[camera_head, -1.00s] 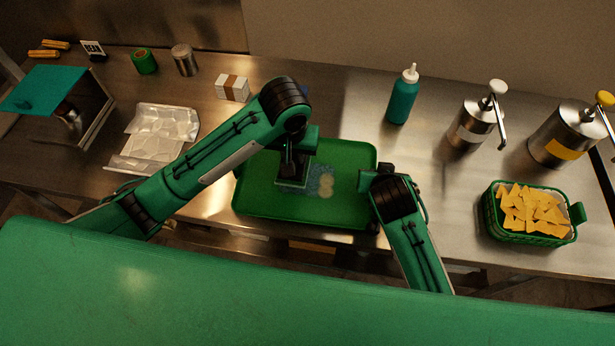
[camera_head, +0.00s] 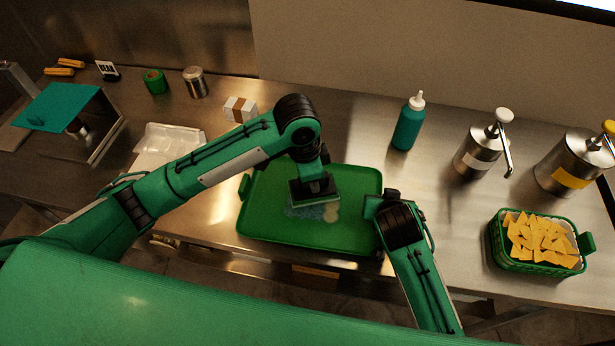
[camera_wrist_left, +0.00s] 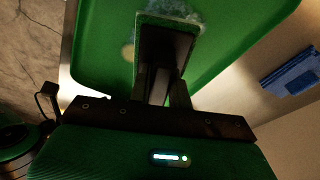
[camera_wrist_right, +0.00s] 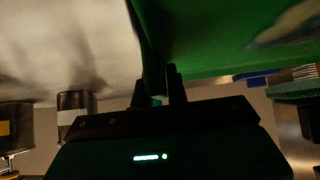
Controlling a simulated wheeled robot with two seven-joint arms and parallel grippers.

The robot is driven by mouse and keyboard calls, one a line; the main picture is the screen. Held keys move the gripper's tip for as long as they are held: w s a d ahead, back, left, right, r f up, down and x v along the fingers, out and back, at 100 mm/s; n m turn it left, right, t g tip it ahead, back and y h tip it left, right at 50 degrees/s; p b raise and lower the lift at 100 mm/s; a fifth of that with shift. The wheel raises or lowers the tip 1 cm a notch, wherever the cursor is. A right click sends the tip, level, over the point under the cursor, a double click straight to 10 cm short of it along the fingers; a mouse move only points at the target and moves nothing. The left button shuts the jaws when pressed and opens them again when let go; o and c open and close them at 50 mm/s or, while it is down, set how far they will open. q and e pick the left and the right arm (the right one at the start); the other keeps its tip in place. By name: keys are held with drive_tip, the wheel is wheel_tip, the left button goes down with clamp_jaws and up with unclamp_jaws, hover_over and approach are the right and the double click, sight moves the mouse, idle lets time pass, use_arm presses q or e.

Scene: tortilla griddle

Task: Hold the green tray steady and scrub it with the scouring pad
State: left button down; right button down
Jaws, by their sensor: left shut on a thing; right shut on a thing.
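The green tray (camera_head: 265,225) lies flat on the steel counter. My right gripper (camera_head: 378,208) is shut on the tray's right rim, which shows between the fingers in the right wrist view (camera_wrist_right: 155,80).
A teal bottle (camera_head: 408,125), two pump dispensers (camera_head: 478,155) (camera_head: 570,165) and a chip basket (camera_head: 540,242) stand to the right. A white box (camera_head: 240,109) stands behind my left arm. A blue item (camera_wrist_left: 290,75) lies beyond the tray in the left wrist view.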

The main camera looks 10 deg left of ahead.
sight(326, 187)
use_arm(q)
drive_tip(key=m, duration=0.4)
drive_tip(key=m+g, duration=0.1)
drive_tip(key=m, duration=0.2)
drive_tip(key=shift+d+r, duration=0.15)
drive_tip(key=shift+d, duration=0.25)
drive_tip(key=m, duration=0.3)
drive_tip(key=m+g, duration=0.1)
drive_tip(key=m, duration=0.2)
drive_tip(key=shift+d+r+m, duration=0.15)
drive_tip(key=shift+m, duration=0.15)
drive_tip(key=shift+f, duration=2.4)
drive_tip(key=shift+f, duration=0.6)
drive_tip(key=shift+d, duration=0.15)
drive_tip(key=shift+w+d+f, duration=0.1)
drive_tip(key=shift+d+f, duration=0.1)
drive_tip(key=shift+d, duration=0.85)
drive_tip(key=c, duration=1.5)
unclamp_jaws()
drive_tip(key=shift+f, duration=0.1)
drive_tip(key=shift+c, duration=0.2)
